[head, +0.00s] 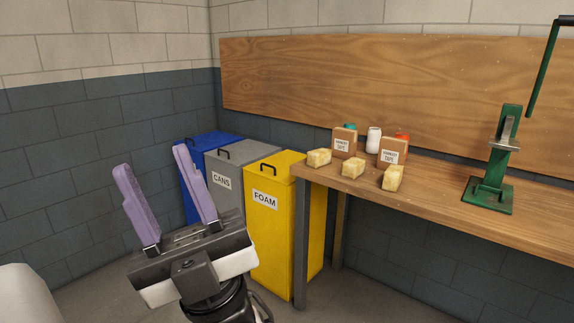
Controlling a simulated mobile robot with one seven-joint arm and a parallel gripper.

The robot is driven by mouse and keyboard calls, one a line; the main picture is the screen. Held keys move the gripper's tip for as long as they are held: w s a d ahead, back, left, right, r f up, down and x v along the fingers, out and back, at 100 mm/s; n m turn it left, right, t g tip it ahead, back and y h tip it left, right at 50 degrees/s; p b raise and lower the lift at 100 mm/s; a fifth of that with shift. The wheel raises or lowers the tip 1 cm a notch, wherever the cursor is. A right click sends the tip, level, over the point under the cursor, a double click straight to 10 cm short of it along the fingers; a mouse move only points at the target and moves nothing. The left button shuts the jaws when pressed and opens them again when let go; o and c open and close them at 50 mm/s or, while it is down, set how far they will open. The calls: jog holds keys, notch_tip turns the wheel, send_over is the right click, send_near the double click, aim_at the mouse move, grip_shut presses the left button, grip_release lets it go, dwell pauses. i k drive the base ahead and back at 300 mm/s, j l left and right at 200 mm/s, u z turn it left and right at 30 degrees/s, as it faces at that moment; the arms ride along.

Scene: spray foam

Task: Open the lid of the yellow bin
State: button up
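The yellow bin (280,233) stands on the floor at the left end of the workbench. It has a white label reading FOAM. Its yellow lid (283,165) lies shut on top, with a small black handle (268,169) near the front left edge. My gripper (150,157) is left of the yellow bin and nearer the camera. Its two purple fingers are spread apart and point upward, with nothing between them. My gripper partly covers the bins' left side and does not appear to touch the yellow bin.
A grey bin (226,184) labelled CANS and a blue bin (190,205) stand left of the yellow bin, lids shut. The wooden workbench (440,202) holds boxes, foam blocks and a green press (490,185). Its leg (300,245) stands close beside the yellow bin. Walls close the corner behind.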

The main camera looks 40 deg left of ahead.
aim_at(287, 161)
jog(key=u, duration=0.4)
jog(key=i+u, duration=0.4)
jog(key=i, duration=0.15)
jog(key=i+l+u, duration=0.1)
jog(key=i+u, duration=0.25)
jog(key=i, duration=0.15)
jog(key=i+l, duration=0.15)
jog(key=i, duration=0.3)
jog(key=i+l+u, duration=0.1)
jog(key=i, duration=0.3)
jog(key=i+l, duration=0.3)
jog(key=i, duration=0.15)
